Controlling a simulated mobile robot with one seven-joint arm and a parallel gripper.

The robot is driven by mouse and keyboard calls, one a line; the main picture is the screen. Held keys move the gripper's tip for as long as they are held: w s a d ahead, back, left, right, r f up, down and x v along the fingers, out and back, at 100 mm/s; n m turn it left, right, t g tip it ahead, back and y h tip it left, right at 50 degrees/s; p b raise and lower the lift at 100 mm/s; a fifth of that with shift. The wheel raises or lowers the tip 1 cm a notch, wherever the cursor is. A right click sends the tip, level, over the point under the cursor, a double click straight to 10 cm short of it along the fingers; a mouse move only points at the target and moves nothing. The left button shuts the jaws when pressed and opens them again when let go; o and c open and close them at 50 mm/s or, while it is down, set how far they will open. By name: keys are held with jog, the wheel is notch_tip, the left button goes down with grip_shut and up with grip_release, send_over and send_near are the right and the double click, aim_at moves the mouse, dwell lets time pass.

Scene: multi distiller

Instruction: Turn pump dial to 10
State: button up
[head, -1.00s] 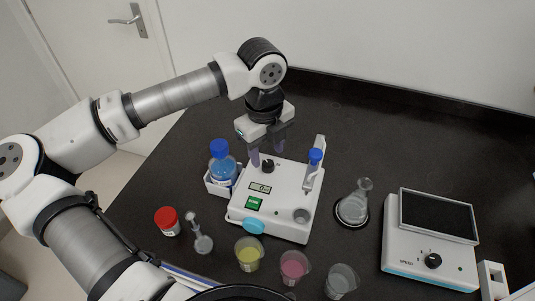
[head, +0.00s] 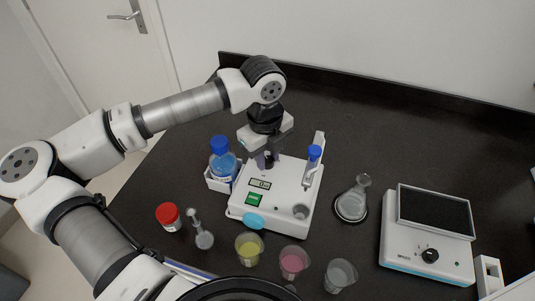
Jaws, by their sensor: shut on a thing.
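The pump (head: 283,204) is a white box with a small display (head: 260,184), a green switch (head: 254,199) and a black dial on its top. The display is too small to read surely. My gripper (head: 268,163) points down over the back left of the pump top, with its fingers shut on the pump dial (head: 268,162). The fingers hide most of the dial, so its pointer and setting cannot be made out.
A blue-capped bottle (head: 222,162) stands in a white holder left of the pump. A blue-capped tube (head: 313,160) stands at its right. A flask (head: 353,200) and a stirrer with a screen (head: 428,238) are further right. A red-capped jar (head: 169,216) and cups (head: 293,262) stand in front.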

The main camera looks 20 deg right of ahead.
jog(key=shift+f+b, duration=0.15)
jog(key=shift+b, duration=0.4)
jog(key=shift+f+m+b, duration=0.1)
jog(key=shift+m+b, duration=0.6)
jog(key=shift+b, duration=0.2)
jog(key=m+b, duration=0.2)
jog(key=b, duration=0.1)
jog(key=shift+r+m+b, duration=0.15)
jog(key=shift+m+b, duration=1.05)
jog(key=shift+m, duration=0.15)
jog(key=shift+r+m+b, duration=0.1)
jog(key=shift+m+b, duration=1.05)
jog(key=shift+m, duration=0.2)
jog(key=o, duration=1)
jog(key=shift+r, duration=0.15)
jog(key=r, duration=0.9)
jog(key=r+b, duration=0.1)
jog(key=r, duration=0.3)
jog(key=shift+w+a+r, duration=0.2)
jog(key=shift+a+r, duration=0.1)
jog(key=shift+a, duration=0.05)
